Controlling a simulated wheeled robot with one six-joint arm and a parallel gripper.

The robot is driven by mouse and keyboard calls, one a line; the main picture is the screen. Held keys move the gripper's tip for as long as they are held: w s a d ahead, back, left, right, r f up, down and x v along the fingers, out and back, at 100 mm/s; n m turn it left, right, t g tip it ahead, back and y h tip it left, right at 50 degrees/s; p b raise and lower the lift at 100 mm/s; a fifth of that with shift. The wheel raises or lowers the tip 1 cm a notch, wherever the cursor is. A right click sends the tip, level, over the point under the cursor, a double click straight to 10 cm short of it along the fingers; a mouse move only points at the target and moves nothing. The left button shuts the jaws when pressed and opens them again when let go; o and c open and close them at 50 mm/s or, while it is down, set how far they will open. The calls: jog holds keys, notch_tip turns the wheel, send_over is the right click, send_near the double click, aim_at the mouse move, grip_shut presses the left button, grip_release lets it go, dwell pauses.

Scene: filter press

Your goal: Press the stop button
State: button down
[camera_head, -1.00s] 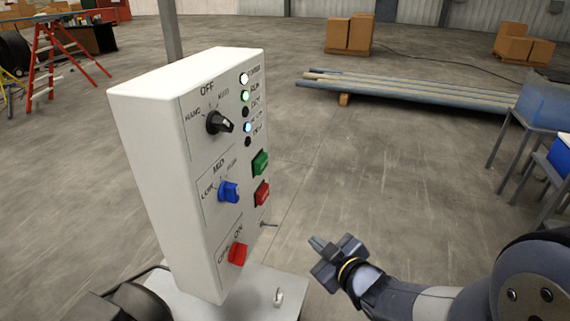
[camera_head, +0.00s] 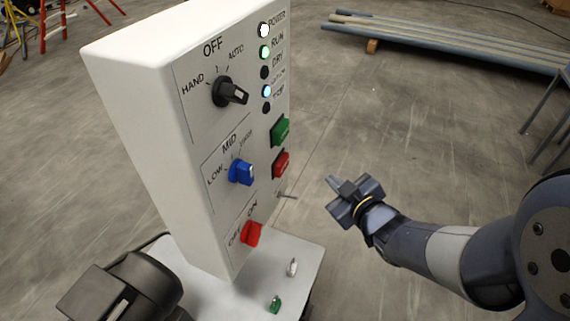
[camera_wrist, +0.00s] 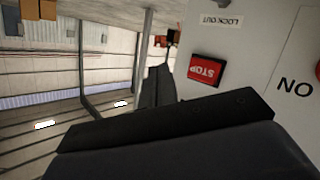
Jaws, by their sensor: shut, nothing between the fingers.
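The stop button is a red rectangular push button (camera_head: 281,164) on the right side of the white control panel (camera_head: 135,110), below a green button (camera_head: 280,131). In the wrist view the red button (camera_wrist: 206,70) reads STOP and sits in a black frame, right of centre. My gripper (camera_head: 332,181) is shut and empty, to the right of the panel and slightly lower than the stop button. A visible gap of floor lies between them. In the wrist view the dark gripper body (camera_wrist: 165,125) covers the lower part of the picture, below the button.
A black selector (camera_head: 229,92), a blue knob (camera_head: 241,172) and a red switch (camera_head: 251,233) stick out of the panel's face. Indicator lamps (camera_head: 264,52) run above.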

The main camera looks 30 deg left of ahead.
jog(key=b, duration=0.2)
send_near(287, 163)
jog(key=w+a+f, duration=0.2)
jog(key=w, duration=0.2)
jog(key=shift+a+b, duration=0.4)
jog(key=shift+a, duration=0.2)
jog(key=shift+f, duration=0.1)
dwell(1.3)
jog(key=shift+s+a+b, duration=0.1)
jog(key=shift+a+b, duration=0.3)
jog(key=shift+a+b, duration=0.55)
jog(key=shift+a, duration=0.05)
dwell(0.6)
jog(key=shift+d, duration=1.05)
